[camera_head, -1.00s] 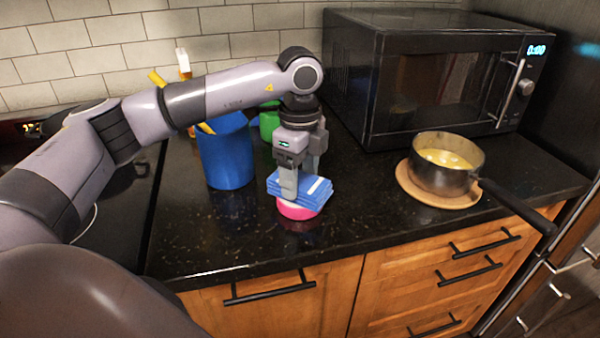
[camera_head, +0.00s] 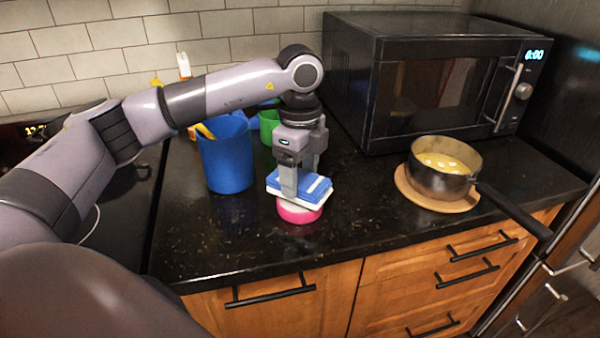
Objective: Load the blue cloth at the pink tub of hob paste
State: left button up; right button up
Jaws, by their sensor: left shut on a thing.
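The blue cloth (camera_head: 317,186) is a folded, layered pad with a pale underside. It sits on top of, or just above, the pink tub of hob paste (camera_head: 298,214); I cannot tell whether they touch. The tub stands upright on the dark counter, with its top largely hidden by the cloth. My left gripper (camera_head: 295,186) points down over the tub and is shut on the blue cloth. Its near finger covers part of the cloth. My right gripper is not in view.
A blue container (camera_head: 225,160) stands left of the gripper, with a green container (camera_head: 268,124) behind. A black microwave (camera_head: 425,80) fills the back right. A pan (camera_head: 440,180) of yellow food rests on a round wooden board (camera_head: 405,186), its handle reaching front right. Counter in front of the tub is clear.

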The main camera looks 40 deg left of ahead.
aim_at(300, 179)
pick_arm(q)
jog(key=shift+r+p, duration=1.75)
jog(key=shift+r, duration=1)
